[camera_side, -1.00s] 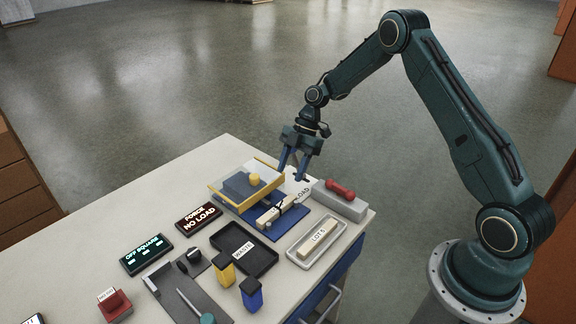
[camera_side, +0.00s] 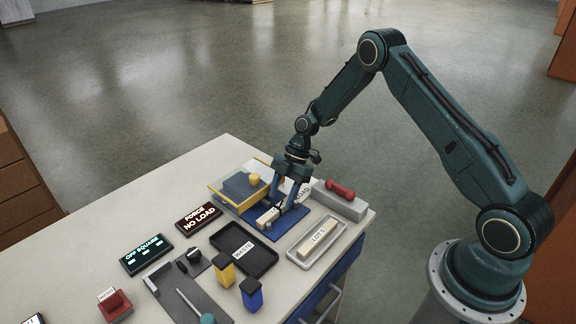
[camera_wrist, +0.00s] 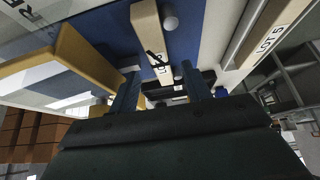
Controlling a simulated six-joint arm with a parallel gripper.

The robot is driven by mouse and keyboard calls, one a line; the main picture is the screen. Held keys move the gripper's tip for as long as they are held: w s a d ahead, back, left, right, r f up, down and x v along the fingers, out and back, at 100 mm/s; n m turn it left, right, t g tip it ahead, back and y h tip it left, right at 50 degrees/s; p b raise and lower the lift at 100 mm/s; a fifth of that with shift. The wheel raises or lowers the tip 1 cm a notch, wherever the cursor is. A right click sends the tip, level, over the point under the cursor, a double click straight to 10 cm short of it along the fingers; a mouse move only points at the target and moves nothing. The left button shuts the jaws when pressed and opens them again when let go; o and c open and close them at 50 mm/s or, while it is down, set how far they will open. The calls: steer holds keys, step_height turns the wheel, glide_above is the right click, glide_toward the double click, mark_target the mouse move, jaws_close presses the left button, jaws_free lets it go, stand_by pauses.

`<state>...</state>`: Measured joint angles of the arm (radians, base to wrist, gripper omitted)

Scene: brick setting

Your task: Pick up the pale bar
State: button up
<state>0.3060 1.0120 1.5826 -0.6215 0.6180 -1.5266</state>
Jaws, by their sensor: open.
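The pale bar (camera_side: 266,216) lies on the blue plate (camera_side: 292,219) beside the yellow-edged fixture. In the wrist view the bar (camera_wrist: 146,28) has a dark mark and a small white label at its near end. My gripper (camera_side: 285,206) is open and low over the far end of the bar. In the wrist view its two fingers (camera_wrist: 160,90) stand apart, with the bar's near end in line with the gap between them. The fingers hide part of the bar in the side view; I cannot tell whether they touch it.
A second pale bar marked LOT 5 (camera_side: 319,237) lies in a grey tray (camera_side: 297,257). The yellow-edged fixture (camera_side: 232,203) stands close left of my gripper. A grey block with a red handle (camera_side: 341,190) is close right. A black WASTE tray (camera_side: 262,268) is in front.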

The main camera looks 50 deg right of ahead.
mark_target(277, 208)
steer(key=shift+x, duration=1.7)
jaws_close()
steer(key=shift+r, duration=0.15)
step_height(277, 208, up, 20)
steer(key=shift+a, duration=0.1)
stand_by(0.5)
